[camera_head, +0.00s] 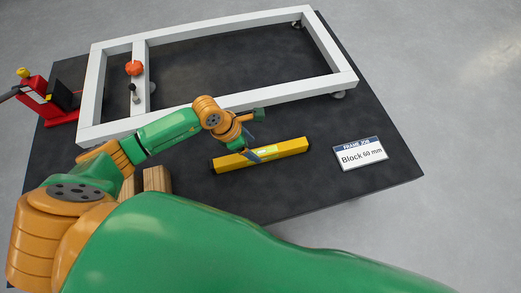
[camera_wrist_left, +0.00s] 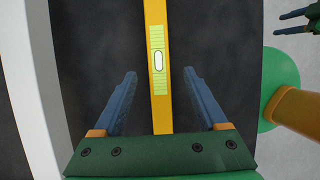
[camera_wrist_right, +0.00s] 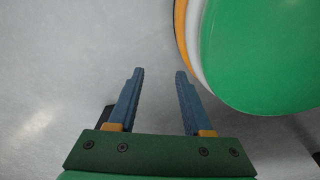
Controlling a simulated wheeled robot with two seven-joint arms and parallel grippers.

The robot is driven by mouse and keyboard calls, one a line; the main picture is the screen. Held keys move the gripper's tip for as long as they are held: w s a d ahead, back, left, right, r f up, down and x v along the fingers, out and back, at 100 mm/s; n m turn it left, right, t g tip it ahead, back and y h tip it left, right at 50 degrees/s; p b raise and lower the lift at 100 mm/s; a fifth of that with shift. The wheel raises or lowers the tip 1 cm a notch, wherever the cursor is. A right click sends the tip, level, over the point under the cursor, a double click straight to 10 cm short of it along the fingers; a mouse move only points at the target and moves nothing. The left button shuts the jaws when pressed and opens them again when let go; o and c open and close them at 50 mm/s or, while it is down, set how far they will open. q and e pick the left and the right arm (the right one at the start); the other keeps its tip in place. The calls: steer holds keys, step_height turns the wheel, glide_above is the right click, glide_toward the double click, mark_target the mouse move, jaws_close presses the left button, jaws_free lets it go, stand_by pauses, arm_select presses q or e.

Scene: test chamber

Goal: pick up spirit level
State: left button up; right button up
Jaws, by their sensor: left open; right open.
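The spirit level (camera_head: 288,149) is a yellow bar lying on the dark table top, in front of the white frame. My left gripper (camera_head: 254,152) is at its middle, pointing down with open fingers. In the left wrist view the level (camera_wrist_left: 160,112) runs lengthwise between the two open blue fingers of the left gripper (camera_wrist_left: 159,73), with a gap on each side. Its pale vial shows near the fingertips. My right gripper (camera_wrist_right: 160,72) is open and empty over the grey floor in the right wrist view. It is hidden in the head view.
The white metal frame (camera_head: 222,112) with an orange knob (camera_head: 134,68) covers the back of the table (camera_head: 330,195). A red device (camera_head: 42,110) stands at the left. Wooden blocks (camera_head: 158,179) sit beside my left arm. A "Block 60 mm" sign (camera_head: 361,153) stands right of the level.

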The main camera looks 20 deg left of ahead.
mark_target(259, 152)
arm_select(q)
steer(key=b+x, duration=0.2)
steer(key=x, duration=0.4)
steer(key=shift+w, duration=0.1)
steer(key=shift+w+d+f, duration=0.1)
steer(key=shift+d+f, duration=0.05)
steer(key=shift+f, duration=0.1)
jaws_close()
arm_select(e)
steer(key=shift+w+d+f, duration=0.15)
steer(key=shift+d+f, duration=0.6)
steer(key=shift+f, duration=0.3)
